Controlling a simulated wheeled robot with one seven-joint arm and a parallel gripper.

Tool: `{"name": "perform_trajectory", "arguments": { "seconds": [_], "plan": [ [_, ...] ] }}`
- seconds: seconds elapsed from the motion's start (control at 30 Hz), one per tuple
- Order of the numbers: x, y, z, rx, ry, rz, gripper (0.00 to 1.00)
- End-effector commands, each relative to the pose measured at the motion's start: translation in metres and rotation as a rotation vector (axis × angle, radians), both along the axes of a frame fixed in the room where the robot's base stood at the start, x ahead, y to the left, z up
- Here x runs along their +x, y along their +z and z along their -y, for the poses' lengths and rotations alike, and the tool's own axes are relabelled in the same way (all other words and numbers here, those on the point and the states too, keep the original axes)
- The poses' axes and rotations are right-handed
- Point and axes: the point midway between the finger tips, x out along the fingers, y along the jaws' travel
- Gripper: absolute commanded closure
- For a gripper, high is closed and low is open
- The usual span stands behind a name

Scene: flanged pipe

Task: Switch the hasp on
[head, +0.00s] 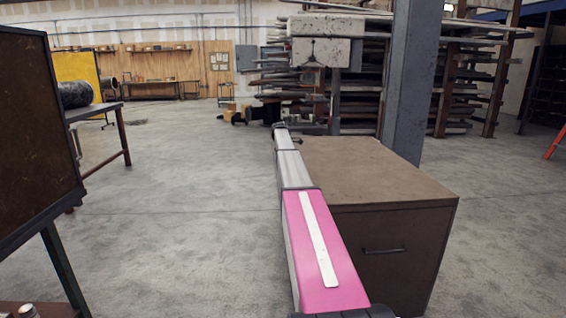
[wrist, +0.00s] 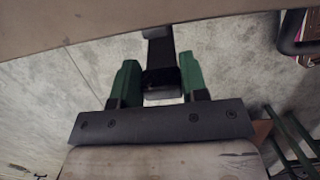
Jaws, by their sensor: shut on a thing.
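In the wrist view, my gripper (wrist: 158,80) has two green fingers, one on each side of a black piece. The gripper is shut on this piece, which I take for the hasp (wrist: 160,54). It is a dark, blocky bar that reaches up to the edge of a brown surface (wrist: 120,16) at the top of the view. Its lower end sits between the fingers. In the head view, my arm stretches away past a brown cabinet, and the gripper and hasp are too small and dark to make out at its far end.
The brown cabinet (head: 385,180) with a drawer handle stands close on the right of my arm. A grey post (head: 408,80) and racks of stock (head: 360,95) stand behind it. A dark panel (head: 38,130) and a table (head: 100,112) are at left. Concrete floor (head: 180,190) is clear between.

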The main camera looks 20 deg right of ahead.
Motion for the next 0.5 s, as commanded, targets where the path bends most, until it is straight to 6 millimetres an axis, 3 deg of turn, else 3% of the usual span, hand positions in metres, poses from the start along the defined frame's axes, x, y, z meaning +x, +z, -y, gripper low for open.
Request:
{"name": "perform_trajectory", "arguments": {
  "seconds": [0.5],
  "plan": [
    [-0.0025, 0.0004, 0.0098, -0.012, -0.001, -0.003, 1.00]
  ]
}}
